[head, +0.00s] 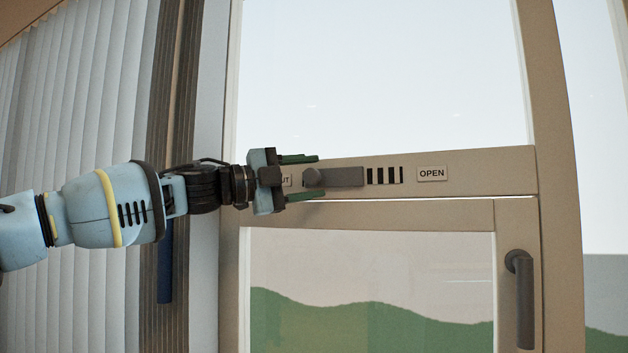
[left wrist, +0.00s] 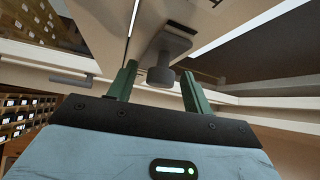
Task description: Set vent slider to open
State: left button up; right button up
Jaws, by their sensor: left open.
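The vent slider (head: 340,177) is a grey plate with a round knob (head: 313,176) at its left end, set in the beige window crossbar. It stands at the left, by a label partly hidden by my gripper, with only "UT" readable. Several dark slots show to its right, then the "OPEN" label (head: 432,173). My left gripper (head: 308,177) is open, its green fingers above and below the knob in the head view. In the left wrist view the knob (left wrist: 161,76) sits between the fingertips; I cannot tell whether they touch it. My right gripper is not in view.
Below the crossbar is a window pane with a grey handle (head: 523,298) on its right side. Pale vertical blinds (head: 75,130) hang at the left, beside a blue rod (head: 165,262). The crossbar right of the slider is clear.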

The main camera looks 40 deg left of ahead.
pick_arm(q)
jog(key=shift+w+d+r, duration=0.1)
jog(key=shift+w+d, duration=0.1)
jog(key=shift+w, duration=0.25)
grip_shut()
